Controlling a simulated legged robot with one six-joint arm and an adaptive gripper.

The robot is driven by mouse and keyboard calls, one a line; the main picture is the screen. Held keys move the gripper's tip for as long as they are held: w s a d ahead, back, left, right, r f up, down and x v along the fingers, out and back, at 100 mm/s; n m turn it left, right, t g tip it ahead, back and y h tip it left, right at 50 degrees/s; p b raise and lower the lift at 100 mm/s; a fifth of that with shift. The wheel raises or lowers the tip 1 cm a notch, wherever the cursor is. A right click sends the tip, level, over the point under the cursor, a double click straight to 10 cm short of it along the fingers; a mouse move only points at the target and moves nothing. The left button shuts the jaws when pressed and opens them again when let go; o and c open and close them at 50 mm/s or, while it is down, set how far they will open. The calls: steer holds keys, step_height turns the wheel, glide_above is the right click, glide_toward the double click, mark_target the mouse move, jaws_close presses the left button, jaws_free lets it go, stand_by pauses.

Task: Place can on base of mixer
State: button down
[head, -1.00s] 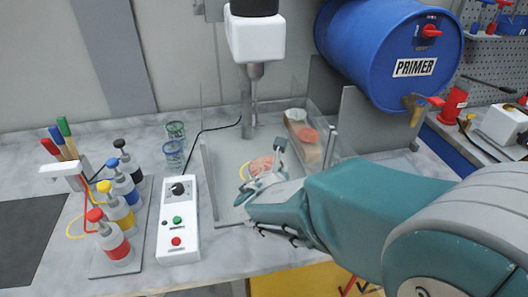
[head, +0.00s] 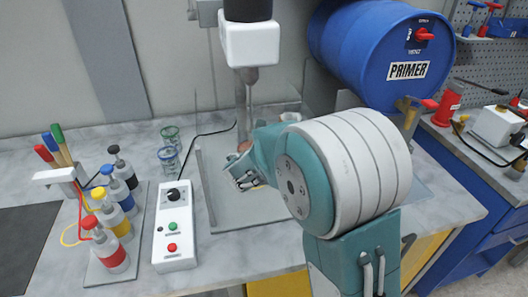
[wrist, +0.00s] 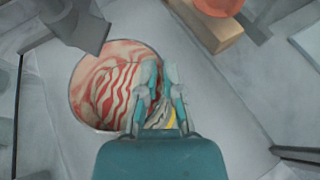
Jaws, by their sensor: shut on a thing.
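The can (wrist: 100,85) shows in the wrist view as a round opening with red and white wavy contents. My gripper (wrist: 160,72) is shut on the can at its right side; the fingers hide that part of the rim. In the head view my gripper (head: 245,180) is low over the grey mixer base (head: 222,212), and my arm hides most of the can. The mixer's white head (head: 250,45) and vertical shaft (head: 247,85) stand above and behind. I cannot tell whether the can touches the base.
Clear panels surround the mixer base. A wooden block (wrist: 210,28) with an orange-topped thing (wrist: 218,5) is close by. A white control box (head: 174,228), coloured bottles (head: 105,245) and two glasses (head: 170,150) stand left. A blue primer drum (head: 375,55) is at right.

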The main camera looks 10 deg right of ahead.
steer(key=c, duration=0.8)
jaws_free()
steer(key=shift+f, duration=0.15)
steer(key=v, duration=1.1)
steer(key=s+d+r+m+g, duration=0.25)
steer(key=s+d+m, duration=0.25)
steer(key=s+m, duration=0.25)
steer(key=s+d+r+m+g, duration=0.1)
steer(key=s+d+m+g, duration=0.2)
steer(key=s+d+m, duration=0.4)
steer(key=s+a+m+y, duration=0.6)
steer(key=s+m, duration=0.5)
steer(key=m, duration=0.4)
steer(key=shift+a+r+m+g, duration=0.25)
steer(key=shift+a+m+g, duration=0.1)
steer(key=shift+a, duration=0.1)
